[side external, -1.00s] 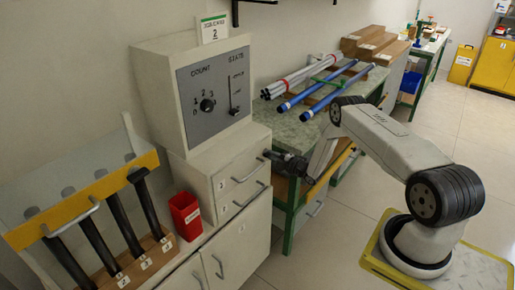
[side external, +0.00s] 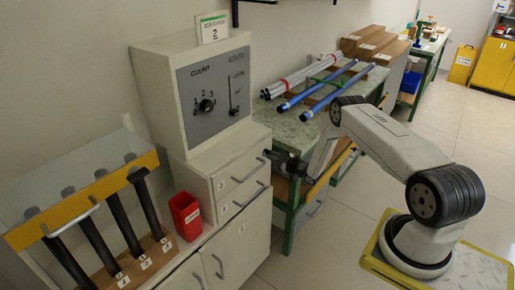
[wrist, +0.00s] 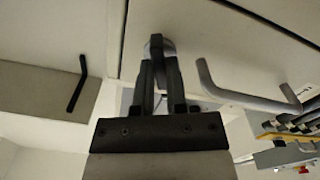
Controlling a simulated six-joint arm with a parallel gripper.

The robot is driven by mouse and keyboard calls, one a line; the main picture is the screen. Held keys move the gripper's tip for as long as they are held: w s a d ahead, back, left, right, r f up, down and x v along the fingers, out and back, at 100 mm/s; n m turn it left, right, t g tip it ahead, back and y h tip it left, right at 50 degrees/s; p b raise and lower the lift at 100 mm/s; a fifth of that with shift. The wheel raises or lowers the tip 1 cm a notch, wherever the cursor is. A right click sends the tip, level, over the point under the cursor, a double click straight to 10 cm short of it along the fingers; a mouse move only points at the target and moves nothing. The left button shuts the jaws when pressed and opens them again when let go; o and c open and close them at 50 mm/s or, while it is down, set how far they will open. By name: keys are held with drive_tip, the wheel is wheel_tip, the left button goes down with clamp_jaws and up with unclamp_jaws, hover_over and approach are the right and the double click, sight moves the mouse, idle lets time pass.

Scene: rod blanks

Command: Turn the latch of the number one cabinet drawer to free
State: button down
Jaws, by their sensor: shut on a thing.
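The cabinet (side external: 228,180) stands below the grey control box, with two small drawers one above the other. The upper drawer (side external: 236,174) has a numbered label too small to read surely, and a bar handle. In the wrist view, a round grey latch knob (wrist: 168,46) sits on a pale front, and the drawer's bar handle (wrist: 245,97) is to its right. My gripper (wrist: 157,48) is shut on the latch knob, its fingers hiding part of it. In the side view my gripper (side external: 268,154) is at the upper drawer's right end. The latch's turn angle is unclear.
A bench (side external: 318,125) with blue and grey rods stands close behind my gripper. A red bin (side external: 185,215) and a rack of black tubes (side external: 100,235) are at the left. The control box (side external: 190,90) stands on the cabinet.

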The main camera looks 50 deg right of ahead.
drive_tip(key=m, duration=0.4)
drive_tip(key=shift+m, duration=0.4)
drive_tip(key=c, duration=0.7)
unclamp_jaws()
drive_tip(key=shift+o, duration=0.2)
drive_tip(key=shift+s, duration=0.1)
drive_tip(key=s, duration=0.7)
drive_tip(key=shift+s, duration=0.35)
